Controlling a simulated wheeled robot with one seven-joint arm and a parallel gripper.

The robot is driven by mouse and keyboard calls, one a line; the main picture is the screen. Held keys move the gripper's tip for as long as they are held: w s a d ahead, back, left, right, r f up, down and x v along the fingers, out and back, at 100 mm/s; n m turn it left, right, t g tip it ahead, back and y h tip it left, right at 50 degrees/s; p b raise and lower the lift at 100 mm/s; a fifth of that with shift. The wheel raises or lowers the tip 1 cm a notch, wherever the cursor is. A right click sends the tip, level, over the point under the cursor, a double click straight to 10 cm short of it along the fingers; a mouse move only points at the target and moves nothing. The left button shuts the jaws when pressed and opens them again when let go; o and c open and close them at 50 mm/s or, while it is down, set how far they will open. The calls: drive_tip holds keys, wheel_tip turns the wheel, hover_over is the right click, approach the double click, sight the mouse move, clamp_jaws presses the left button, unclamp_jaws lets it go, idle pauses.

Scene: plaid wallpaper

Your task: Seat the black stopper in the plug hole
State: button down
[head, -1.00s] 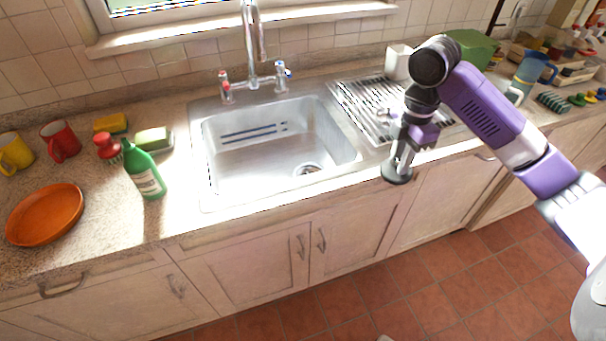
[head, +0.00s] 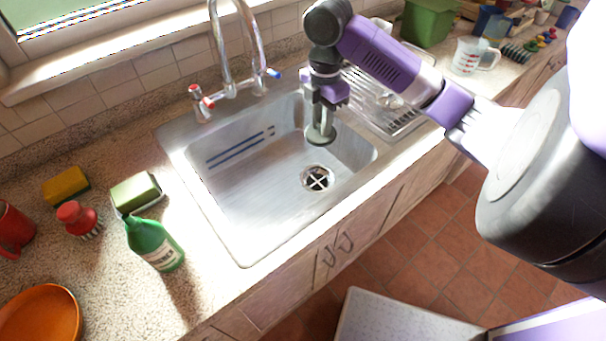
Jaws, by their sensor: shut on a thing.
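The black stopper (head: 320,136) is a dark round disc held flat under my gripper (head: 322,122). My gripper points down and is shut on the stopper's upper part. It hangs above the sink, apart from the basin floor. The plug hole (head: 317,179) is a round drain with a pale cross in it, in the basin floor of the steel sink (head: 245,212). The hole is open and fully in view. In the picture it lies just below the stopper.
The tap (head: 236,60) stands behind the basin, left of my arm. A green bottle (head: 154,245), a sponge (head: 136,192) and a red-topped brush (head: 77,218) stand left of the sink. The basin is otherwise empty.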

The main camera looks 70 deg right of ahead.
wheel_tip(320, 180, down, 20)
drive_tip(key=shift+r+b, duration=0.2)
drive_tip(key=shift+b, duration=0.1)
idle(0.3)
drive_tip(key=c, duration=1.7)
unclamp_jaws()
drive_tip(key=shift+f, duration=0.15)
drive_tip(key=shift+c, duration=0.2)
drive_tip(key=o, duration=0.4)
drive_tip(key=shift+o, duration=0.2)
wheel_tip(320, 180, up, 12)
drive_tip(key=shift+r+b, duration=0.2)
drive_tip(key=shift+b, duration=0.1)
